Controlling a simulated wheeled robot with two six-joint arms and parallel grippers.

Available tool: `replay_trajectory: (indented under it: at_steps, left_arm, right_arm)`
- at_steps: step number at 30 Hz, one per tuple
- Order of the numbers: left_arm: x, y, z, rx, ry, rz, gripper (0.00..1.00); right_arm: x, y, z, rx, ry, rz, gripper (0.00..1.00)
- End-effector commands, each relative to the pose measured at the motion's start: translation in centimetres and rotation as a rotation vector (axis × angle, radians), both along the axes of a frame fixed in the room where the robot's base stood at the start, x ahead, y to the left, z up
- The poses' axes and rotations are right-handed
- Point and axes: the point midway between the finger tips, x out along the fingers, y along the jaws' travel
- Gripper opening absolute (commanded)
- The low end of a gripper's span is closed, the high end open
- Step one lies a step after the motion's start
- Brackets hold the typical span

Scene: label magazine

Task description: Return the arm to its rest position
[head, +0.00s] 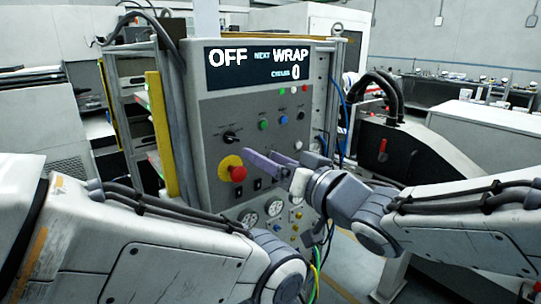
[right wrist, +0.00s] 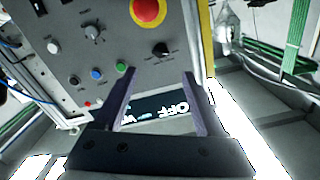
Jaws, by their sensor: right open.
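My right gripper (head: 262,160) is in front of the grey control panel (head: 215,120) in the head view. Its two purple-grey fingers point left, near the red emergency button (head: 238,174) on its yellow base. In the right wrist view the right gripper (right wrist: 160,75) has its fingers spread, with nothing between them. The panel appears upside down there, with the display (right wrist: 160,108) seen between the fingers and the red button (right wrist: 148,10) at the top. My left arm comes in at lower left; its gripper is outside the picture.
The display (head: 256,66) reads OFF, NEXT WRAP, CYCLES 0. Knobs, coloured buttons and gauges (head: 249,219) cover the panel. A yellow post (head: 161,130) stands at its left, and a dark machine with a red handle (head: 383,146) at its right.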

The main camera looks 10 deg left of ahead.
Motion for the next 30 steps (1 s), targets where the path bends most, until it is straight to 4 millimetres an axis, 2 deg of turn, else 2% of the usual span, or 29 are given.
replay_trajectory:
  at_steps: [8, 11, 14, 17, 20, 23, 24, 27, 30]
  left_arm:
    - [0.0, 0.0, 0.0, 0.000, 0.000, 0.000, 0.73]
    - [0.0, 0.0, 0.1, 0.000, 0.000, 0.000, 0.73]
    - [0.0, 0.0, 0.2, 0.000, 0.000, 0.000, 0.73]
    - [0.0, 0.0, 0.4, 0.000, 0.000, 0.000, 0.73]
    - [0.0, 0.0, 0.5, 0.000, 0.000, 0.000, 0.73]
    - [0.0, 0.0, 0.7, 0.000, 0.000, 0.000, 0.73]
    - [0.0, 0.0, 0.8, 0.000, 0.000, 0.000, 0.73]
    - [0.0, 0.0, 0.9, 0.000, 0.000, 0.000, 0.73]
    - [0.0, 0.0, 1.0, 0.000, 0.000, 0.000, 0.73]
  right_arm:
    - [0.0, -0.1, 0.0, -0.002, 0.000, -0.001, 0.73]
    - [0.1, -0.4, -0.7, -0.034, 0.014, -0.026, 0.73]
    - [0.4, -1.6, -3.1, -0.135, 0.064, -0.096, 0.73]
    - [-0.1, -3.9, -7.3, -0.310, 0.161, -0.179, 0.73]
    - [-2.4, -6.8, -12.2, -0.524, 0.296, -0.224, 0.73]
    - [-6.3, -9.8, -16.7, -0.736, 0.451, -0.208, 0.73]
    - [-8.3, -10.9, -18.2, -0.814, 0.515, -0.185, 0.73]
    - [-13.3, -13.3, -20.9, -0.983, 0.660, -0.098, 0.73]
    - [-17.7, -15.0, -22.3, -1.100, 0.774, 0.001, 0.73]
